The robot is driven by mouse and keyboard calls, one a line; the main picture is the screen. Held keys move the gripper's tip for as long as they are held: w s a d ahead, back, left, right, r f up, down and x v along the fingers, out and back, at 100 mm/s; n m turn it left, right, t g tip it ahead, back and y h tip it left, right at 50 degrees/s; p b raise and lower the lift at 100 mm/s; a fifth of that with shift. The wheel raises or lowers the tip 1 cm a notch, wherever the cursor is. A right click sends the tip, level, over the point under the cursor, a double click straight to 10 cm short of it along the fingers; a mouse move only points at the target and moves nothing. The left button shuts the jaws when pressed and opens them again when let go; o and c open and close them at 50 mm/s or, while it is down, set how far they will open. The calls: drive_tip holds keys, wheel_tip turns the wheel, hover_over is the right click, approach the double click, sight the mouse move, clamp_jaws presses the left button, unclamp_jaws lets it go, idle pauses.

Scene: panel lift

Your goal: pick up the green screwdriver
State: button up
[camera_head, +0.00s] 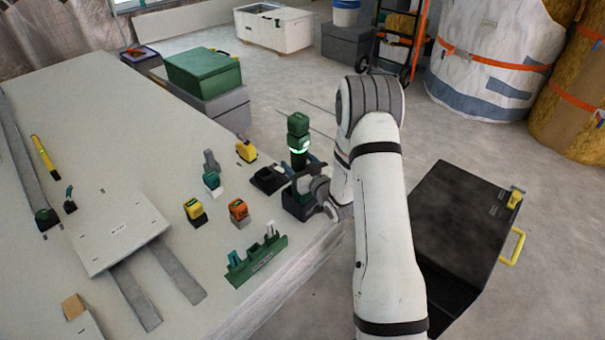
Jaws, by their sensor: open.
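My gripper (290,192) is a dark shape at the end of my white arm, over the right edge of the table. It is open, and its fingers are hard to tell apart from the dark items around it. A green rack (257,262) with teal upright pieces stands near the front edge, below and left of my gripper.
A dark green device with a lit ring (298,140) stands just behind my gripper. Yellow (195,212), orange (239,212) and teal (211,181) small tools stand to the left. A pale panel (117,233) lies left. A black case (460,235) stands right of my arm.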

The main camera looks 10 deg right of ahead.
drive_tip(key=shift+c, duration=0.3)
clamp_jaws()
drive_tip(key=shift+r, duration=0.15)
idle(0.3)
